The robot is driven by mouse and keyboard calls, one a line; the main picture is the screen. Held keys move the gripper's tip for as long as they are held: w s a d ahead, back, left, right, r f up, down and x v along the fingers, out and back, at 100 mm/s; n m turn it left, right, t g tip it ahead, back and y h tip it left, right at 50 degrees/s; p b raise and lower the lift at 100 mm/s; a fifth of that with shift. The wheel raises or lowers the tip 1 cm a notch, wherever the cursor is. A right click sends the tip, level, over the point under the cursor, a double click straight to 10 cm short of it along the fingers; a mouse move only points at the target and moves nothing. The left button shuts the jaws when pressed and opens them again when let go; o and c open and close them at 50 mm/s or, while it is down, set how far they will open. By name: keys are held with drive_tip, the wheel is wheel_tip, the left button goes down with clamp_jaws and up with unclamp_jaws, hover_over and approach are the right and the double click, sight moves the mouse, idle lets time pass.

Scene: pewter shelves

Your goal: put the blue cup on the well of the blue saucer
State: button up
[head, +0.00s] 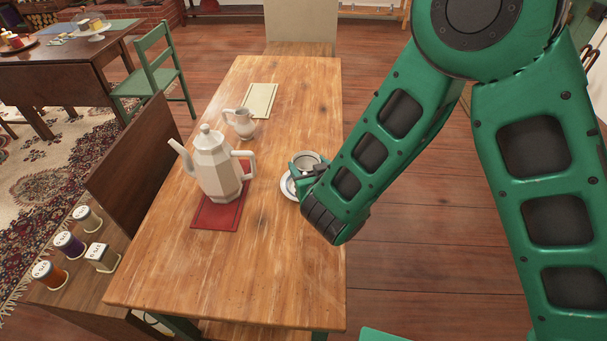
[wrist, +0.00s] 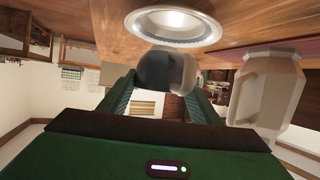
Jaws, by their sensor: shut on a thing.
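The blue cup (head: 308,157) looks pale with a dark bluish rim and is upright near the table's right edge. My gripper (head: 303,170) is shut on it; in the wrist view the cup (wrist: 186,70) sits between the two green fingers (wrist: 166,88), partly dark. The blue saucer (head: 287,187), white with a bluish band, lies on the table under the cup and gripper, largely covered by them in the head view. The saucer's rim and well show in the wrist view (wrist: 133,24). The cup overlaps the saucer's edge there; I cannot tell whether they touch.
A tall white pot (head: 217,172) stands on a red mat (head: 215,216) to the left. A small white jug (head: 239,123) and a pale sheet (head: 260,99) are farther back. The table's (head: 270,270) front part is clear.

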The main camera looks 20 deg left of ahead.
drive_tip(key=shift+a+f, duration=0.2)
drive_tip(key=shift+s+a+f, duration=0.1)
drive_tip(key=shift+f, duration=1.75)
drive_tip(key=o, duration=1.1)
drive_tip(key=shift+o, duration=0.2)
